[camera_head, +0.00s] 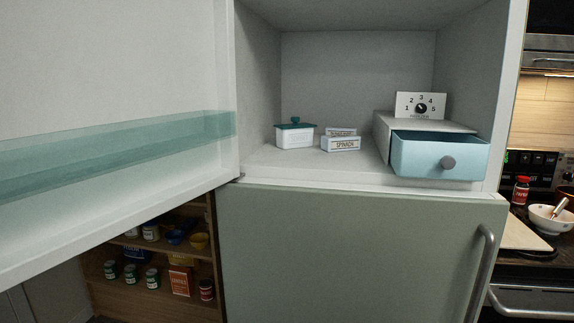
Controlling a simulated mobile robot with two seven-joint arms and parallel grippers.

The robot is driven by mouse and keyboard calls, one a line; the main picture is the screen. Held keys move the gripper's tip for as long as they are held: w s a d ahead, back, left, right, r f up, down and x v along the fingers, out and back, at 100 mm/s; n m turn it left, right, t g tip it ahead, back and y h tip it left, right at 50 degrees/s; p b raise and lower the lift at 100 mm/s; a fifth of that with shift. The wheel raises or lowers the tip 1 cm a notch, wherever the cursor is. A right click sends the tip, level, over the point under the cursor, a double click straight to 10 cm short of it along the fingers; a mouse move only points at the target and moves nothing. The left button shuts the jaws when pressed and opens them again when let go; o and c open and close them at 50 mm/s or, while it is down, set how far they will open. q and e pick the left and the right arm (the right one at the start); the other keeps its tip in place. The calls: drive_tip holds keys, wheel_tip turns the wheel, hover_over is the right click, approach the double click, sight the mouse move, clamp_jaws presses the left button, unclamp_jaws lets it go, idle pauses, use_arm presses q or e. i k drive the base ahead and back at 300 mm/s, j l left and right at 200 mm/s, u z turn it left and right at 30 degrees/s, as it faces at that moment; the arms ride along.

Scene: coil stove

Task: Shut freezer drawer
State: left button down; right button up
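The light-blue freezer drawer (425,157) with a round grey knob (448,163) sticks out of its grey housing (400,124) on the right side of the upper compartment. A dark gap shows above the drawer front, so it stands open. A white dial panel (421,106) numbered 1 to 5 stands above the housing. The large upper door (110,70) is swung open to the left. Neither of my grippers is in view.
A white box with a green lid (295,135) and small spinach packages (341,144) sit on the compartment floor. The lower door (340,250) is closed, with a vertical handle (482,270). Shelves with jars (152,278) are at lower left; a counter with a bowl (548,219) is at right.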

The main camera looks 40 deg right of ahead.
sight(457, 156)
drive_tip(key=z, duration=2)
